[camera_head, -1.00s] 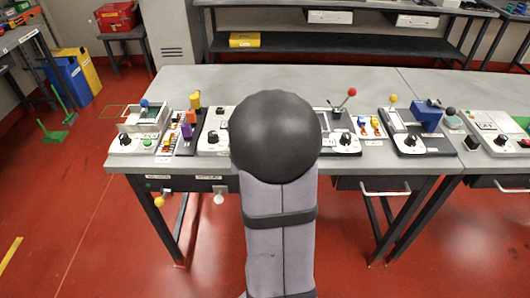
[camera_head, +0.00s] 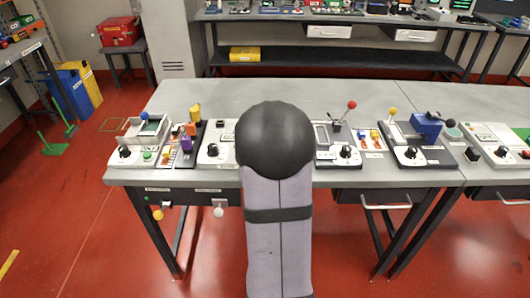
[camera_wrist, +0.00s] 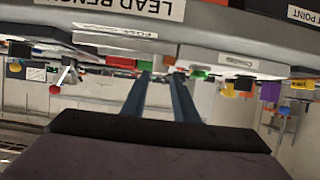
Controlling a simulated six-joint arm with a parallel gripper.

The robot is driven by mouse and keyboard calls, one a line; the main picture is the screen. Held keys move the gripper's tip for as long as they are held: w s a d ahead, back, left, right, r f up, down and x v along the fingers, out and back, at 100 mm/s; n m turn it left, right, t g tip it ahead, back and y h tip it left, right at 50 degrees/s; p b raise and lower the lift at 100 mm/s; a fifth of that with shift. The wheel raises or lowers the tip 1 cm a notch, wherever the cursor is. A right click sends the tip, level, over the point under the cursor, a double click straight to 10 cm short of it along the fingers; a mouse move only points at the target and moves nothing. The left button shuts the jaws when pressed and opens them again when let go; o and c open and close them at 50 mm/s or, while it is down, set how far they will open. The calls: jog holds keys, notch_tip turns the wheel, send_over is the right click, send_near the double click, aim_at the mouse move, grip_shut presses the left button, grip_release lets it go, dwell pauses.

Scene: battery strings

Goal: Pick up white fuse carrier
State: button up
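I cannot make out a white fuse carrier for certain in either view. A panel with purple and orange pieces (camera_head: 187,135) sits on the left part of the bench, and these colours also show at the right of the wrist view (camera_wrist: 269,91). My gripper (camera_wrist: 162,76) shows in the wrist view as two dark fingers set apart, with nothing seen held between them. The fingertips overlap the bench devices in the picture; their distance cannot be told. In the head view my own arm hides the gripper and the middle of the bench.
The grey bench (camera_head: 225,93) carries a row of control panels along its front. A red-knobbed lever (camera_head: 351,105) and a blue block device (camera_head: 427,125) stand to the right. Knobs and a drawer handle (camera_head: 385,205) project below the front edge. The bench's rear surface is clear.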

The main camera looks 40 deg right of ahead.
jog(key=shift+p+x, duration=0.6)
jog(key=shift+x, duration=1.75)
grip_shut()
